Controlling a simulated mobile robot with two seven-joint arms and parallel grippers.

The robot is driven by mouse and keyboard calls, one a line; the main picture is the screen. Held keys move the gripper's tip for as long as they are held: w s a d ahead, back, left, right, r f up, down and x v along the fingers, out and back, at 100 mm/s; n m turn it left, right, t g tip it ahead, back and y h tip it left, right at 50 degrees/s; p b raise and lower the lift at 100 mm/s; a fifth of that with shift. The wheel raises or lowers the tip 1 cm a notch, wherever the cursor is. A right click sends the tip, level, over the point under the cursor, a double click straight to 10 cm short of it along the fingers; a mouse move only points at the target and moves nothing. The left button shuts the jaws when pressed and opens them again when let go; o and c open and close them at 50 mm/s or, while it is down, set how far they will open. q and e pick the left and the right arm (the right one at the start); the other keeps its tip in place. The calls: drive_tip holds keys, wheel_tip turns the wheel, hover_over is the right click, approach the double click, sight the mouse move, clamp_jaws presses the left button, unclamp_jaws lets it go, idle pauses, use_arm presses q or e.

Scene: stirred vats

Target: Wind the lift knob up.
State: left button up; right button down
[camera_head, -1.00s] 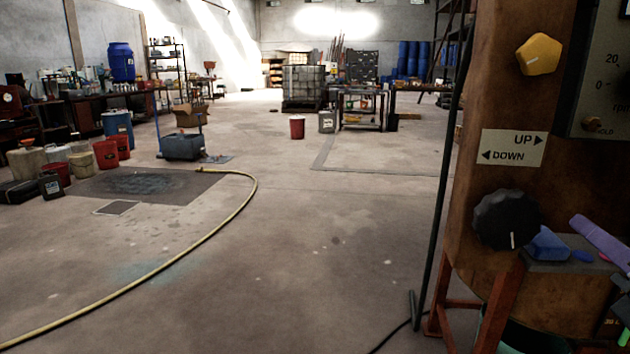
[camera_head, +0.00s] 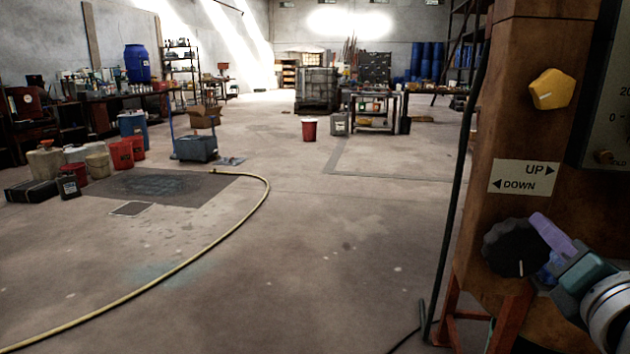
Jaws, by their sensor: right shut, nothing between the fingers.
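The lift knob (camera_head: 510,247) is a black fluted dial with a white mark pointing down. It sits on the brown column (camera_head: 495,110) at the right, below the white UP/DOWN plate (camera_head: 522,178). My right gripper (camera_head: 545,245) comes in from the lower right, with a purple finger and a blue finger at the knob's right edge. The gripper is shut and empty. It overlaps the right side of the knob; I cannot tell whether it touches. My left gripper is not in view.
A yellow knob (camera_head: 552,89) sits above the plate, and a dark gauge panel (camera_head: 603,110) is at the right edge. A dark upright pole (camera_head: 462,170) stands left of the column. A yellow hose (camera_head: 225,228) curves over the open floor (camera_head: 300,270).

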drive_tip(key=shift+x, duration=0.95)
drive_tip(key=shift+f+b, duration=0.3)
drive_tip(key=shift+b, duration=0.15)
drive_tip(key=shift+s+d+f, duration=0.1)
drive_tip(key=shift+d+f, duration=0.05)
drive_tip(key=shift+d, duration=0.2)
drive_tip(key=shift+s+d+f+b, duration=0.15)
drive_tip(key=shift+d+f+b, duration=0.15)
drive_tip(key=shift+d+b, duration=0.35)
drive_tip(key=shift+d+f, duration=0.2)
drive_tip(key=shift+d, duration=0.15)
drive_tip(key=shift+s+d+f+b, duration=0.2)
drive_tip(key=shift+d+f+b, duration=0.3)
drive_tip(key=shift+b, duration=0.35)
drive_tip(key=shift+d+r, duration=0.1)
